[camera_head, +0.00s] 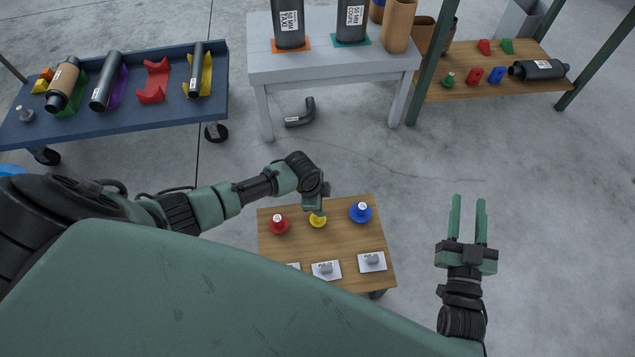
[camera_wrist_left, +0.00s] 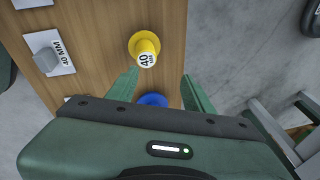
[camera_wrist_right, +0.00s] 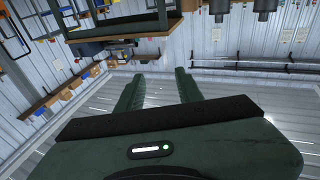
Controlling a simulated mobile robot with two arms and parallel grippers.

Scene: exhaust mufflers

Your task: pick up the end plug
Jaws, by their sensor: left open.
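A small wooden table (camera_head: 340,228) bears three knob-shaped plugs: a red plug (camera_head: 278,225), a yellow plug (camera_head: 318,221) and a blue plug (camera_head: 361,212). In the left wrist view the yellow plug (camera_wrist_left: 145,47) carries a 40 MM label and stands just beyond the fingertips. The blue plug (camera_wrist_left: 153,100) is partly hidden by my gripper there. My left gripper (camera_wrist_left: 158,75) is open and empty, above the table close to the yellow plug. My right gripper (camera_head: 468,198) is open and empty, right of the table; its fingers also show in the right wrist view (camera_wrist_right: 158,75).
Grey blocks on white cards (camera_head: 372,261) line the table's near edge. A blue cart (camera_head: 130,120) with pipes and cradles stands back left. A grey table (camera_head: 330,66) with upright cylinders stands behind, a bent pipe (camera_head: 301,114) below it. A wooden shelf (camera_head: 470,60) is back right.

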